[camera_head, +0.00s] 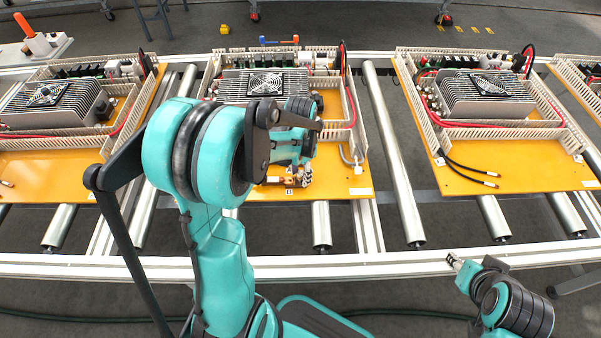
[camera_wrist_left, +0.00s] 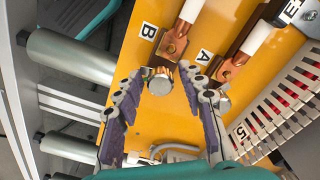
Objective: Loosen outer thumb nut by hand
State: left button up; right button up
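In the left wrist view, a round metal thumb nut (camera_wrist_left: 159,83) stands at the copper lug (camera_wrist_left: 173,45) beside label B. A second thumb nut (camera_wrist_left: 223,103) stands at the lug (camera_wrist_left: 238,62) beside label A, partly hidden by a finger. My left gripper (camera_wrist_left: 165,73) is open, with its two fingers apart. The nut by B lies between them, closer to the left finger; contact cannot be told. In the head view, my left arm covers much of this area on the middle yellow panel (camera_head: 345,188). My right gripper (camera_head: 455,262) is low at the right, off the panels; its fingers are too small to judge.
More yellow panels with grey finned units stand left and right (camera_head: 515,175) on a roller conveyor (camera_head: 395,160). White slotted ducts (camera_wrist_left: 270,120) edge the panel near the A nut. A grey cable (camera_head: 352,157) lies at the panel's right. The conveyor's front rail (camera_head: 350,265) is clear.

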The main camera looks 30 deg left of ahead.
pick_arm(q)
grip_shut()
jog(key=n, duration=1.1)
jog(key=shift+d, duration=0.15)
jog(key=shift+c, duration=0.8)
grip_release()
jog(key=shift+o, duration=0.8)
